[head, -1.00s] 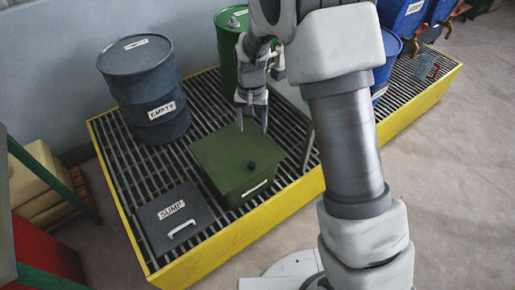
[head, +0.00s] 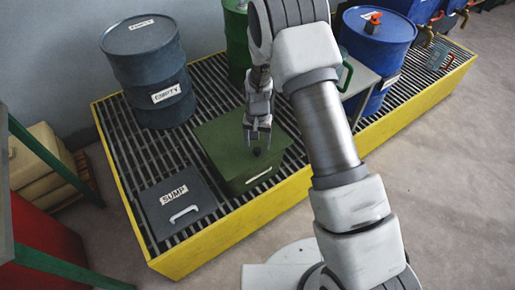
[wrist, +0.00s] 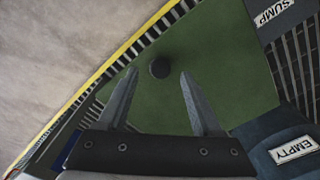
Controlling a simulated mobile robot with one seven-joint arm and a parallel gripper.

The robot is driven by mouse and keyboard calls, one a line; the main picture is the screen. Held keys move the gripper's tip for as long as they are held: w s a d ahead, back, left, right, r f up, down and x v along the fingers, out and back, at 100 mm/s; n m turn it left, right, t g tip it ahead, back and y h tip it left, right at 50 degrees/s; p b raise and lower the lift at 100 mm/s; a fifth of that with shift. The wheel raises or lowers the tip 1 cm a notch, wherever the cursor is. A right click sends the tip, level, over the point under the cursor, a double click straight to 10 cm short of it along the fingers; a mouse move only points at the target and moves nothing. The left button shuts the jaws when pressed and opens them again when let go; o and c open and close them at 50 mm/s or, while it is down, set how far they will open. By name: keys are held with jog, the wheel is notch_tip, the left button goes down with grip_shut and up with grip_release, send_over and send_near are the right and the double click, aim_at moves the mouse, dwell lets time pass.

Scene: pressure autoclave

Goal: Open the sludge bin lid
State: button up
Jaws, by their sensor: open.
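The sludge bin is a green box on the grating, and its flat green lid (head: 225,140) lies shut on top. A dark round knob (head: 256,151) stands near the lid's front right edge. It also shows in the wrist view (wrist: 160,68), just beyond and between my fingertips. My gripper (head: 257,143) is open and empty above the lid, its fingers pointing down at the knob. In the wrist view my gripper (wrist: 158,75) has its two fingers spread on either side of the knob's line. I cannot tell the exact height left between fingertips and knob.
A dark sump cover (head: 178,205) with a white handle lies left of the bin. A grey-blue drum (head: 150,75) marked empty stands behind. A green drum (head: 236,45) and blue drum (head: 375,60) stand farther back.

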jog(key=shift+f, duration=1.4)
grip_shut()
dwell(0.4)
